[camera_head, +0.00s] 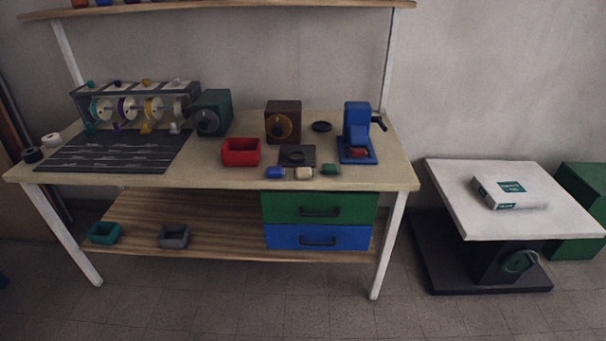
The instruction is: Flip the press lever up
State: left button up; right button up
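The blue press (358,122) stands at the right end of the workbench (210,171). Its black lever (379,123) sticks out from the upper right side of the press, angled slightly downward to the right. A small red piece lies in the base of the press, under its head. Neither of my grippers is in view.
A red bin (241,152), a brown box with a dial (283,122) and several small coloured pieces are left of the press. A white shelf post (390,65) rises close behind the press. A white-topped lift table (515,198) stands right of the bench, with floor between.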

aim_at(377, 119)
jog(key=i+l, duration=0.1)
jog(key=l, duration=0.3)
jog(key=i+l, duration=0.15)
jog(key=l, duration=0.25)
jog(key=i+l, duration=0.1)
jog(key=l, duration=0.3)
